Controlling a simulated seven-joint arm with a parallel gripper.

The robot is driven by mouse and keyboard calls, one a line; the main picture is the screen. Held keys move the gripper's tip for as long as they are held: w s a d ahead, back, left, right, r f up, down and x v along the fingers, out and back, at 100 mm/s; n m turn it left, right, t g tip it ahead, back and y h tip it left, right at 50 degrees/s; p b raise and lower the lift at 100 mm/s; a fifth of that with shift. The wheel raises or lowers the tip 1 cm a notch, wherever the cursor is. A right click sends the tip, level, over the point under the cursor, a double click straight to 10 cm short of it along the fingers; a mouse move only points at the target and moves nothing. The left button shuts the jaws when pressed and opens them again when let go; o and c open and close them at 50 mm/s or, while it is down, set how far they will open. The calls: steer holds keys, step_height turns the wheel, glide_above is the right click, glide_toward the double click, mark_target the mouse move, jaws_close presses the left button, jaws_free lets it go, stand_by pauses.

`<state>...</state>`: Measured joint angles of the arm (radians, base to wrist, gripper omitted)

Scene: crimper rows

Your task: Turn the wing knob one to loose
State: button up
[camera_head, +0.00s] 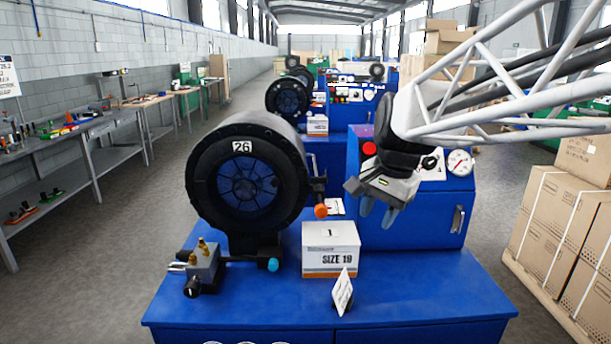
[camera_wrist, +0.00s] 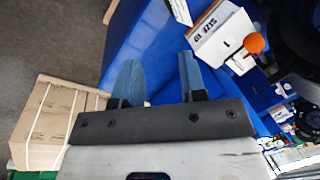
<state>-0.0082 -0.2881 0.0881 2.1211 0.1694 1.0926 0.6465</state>
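No label marks wing knob one, so I cannot tell which part it is. The orange knob also shows in the wrist view (camera_wrist: 254,43). A black knob (camera_head: 429,162) is on the control panel. My gripper (camera_head: 377,214) is open and empty, above the table right of the SIZE 19 box; its fingers stand apart in the wrist view (camera_wrist: 160,68).
The white SIZE 19 box (camera_head: 331,255) and a tilted card (camera_head: 343,291) stand on the blue table (camera_head: 430,302). The blue control cabinet (camera_head: 415,222) with a red button (camera_head: 369,148) and gauge (camera_head: 460,162) is behind my gripper. The table's front right is clear.

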steer(key=w+a+r+m+y, duration=0.1)
steer(key=w+m, duration=0.2)
steer(key=w, duration=0.5)
steer(key=w+a+r+m, duration=0.2)
steer(key=w, duration=0.6)
steer(key=m+g+y, duration=0.2)
steer(key=m, duration=0.3)
glide_toward(319, 182)
steer(key=shift+w+a+r, duration=0.15)
steer(key=shift+a, duration=0.25)
steer(key=shift+x, duration=3.9)
steer(key=shift+w+d, duration=0.1)
jaws_close()
